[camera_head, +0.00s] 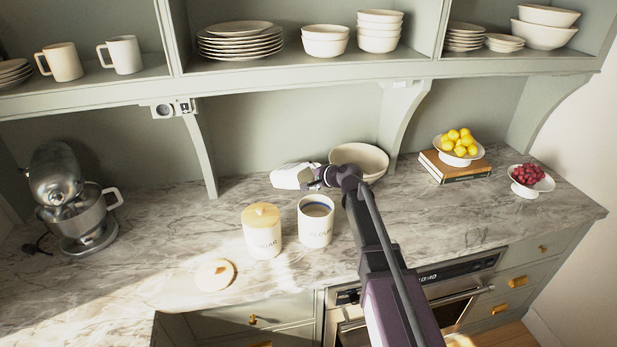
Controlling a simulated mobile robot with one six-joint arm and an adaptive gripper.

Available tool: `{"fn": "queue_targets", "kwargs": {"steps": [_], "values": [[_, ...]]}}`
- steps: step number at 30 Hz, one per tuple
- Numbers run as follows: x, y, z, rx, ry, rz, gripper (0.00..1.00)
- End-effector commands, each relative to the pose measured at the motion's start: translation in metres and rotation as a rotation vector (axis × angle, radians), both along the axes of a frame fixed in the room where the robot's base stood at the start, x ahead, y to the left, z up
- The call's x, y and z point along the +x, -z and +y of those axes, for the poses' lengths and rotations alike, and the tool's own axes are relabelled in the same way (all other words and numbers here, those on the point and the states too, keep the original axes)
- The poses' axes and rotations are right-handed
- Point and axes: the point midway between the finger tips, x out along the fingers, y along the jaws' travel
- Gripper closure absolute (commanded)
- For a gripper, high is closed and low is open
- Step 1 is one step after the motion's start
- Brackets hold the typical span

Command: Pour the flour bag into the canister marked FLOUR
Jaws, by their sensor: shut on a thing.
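My gripper (318,181) is shut on the white flour bag (290,176), at the bag's right end. The bag appears tilted onto its side, behind and a little left of the FLOUR canister (315,227). I cannot tell whether it touches the counter or which way its mouth faces. The canister stands upright and open, a white cylinder with partly readable dark lettering. A dark band and a tan surface show inside it; I cannot tell if that is flour. A round wooden lid (214,275) lies on the counter at the front left.
The SUGAR canister (263,240), with its wooden lid on, stands just left of the FLOUR canister. A large bowl (359,155) is behind my gripper. A stand mixer (70,200) is at the left. Lemons (457,140) and red fruit (528,174) sit in bowls at the right. Shelves hang above.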

Motion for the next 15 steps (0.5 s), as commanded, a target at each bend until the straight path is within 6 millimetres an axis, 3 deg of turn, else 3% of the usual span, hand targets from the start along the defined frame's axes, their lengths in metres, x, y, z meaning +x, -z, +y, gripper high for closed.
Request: {"fn": "queue_targets", "kwargs": {"steps": [15], "values": [[-0.0004, -0.0007, -0.0009, 0.022, 0.002, -0.02, 0.69]]}}
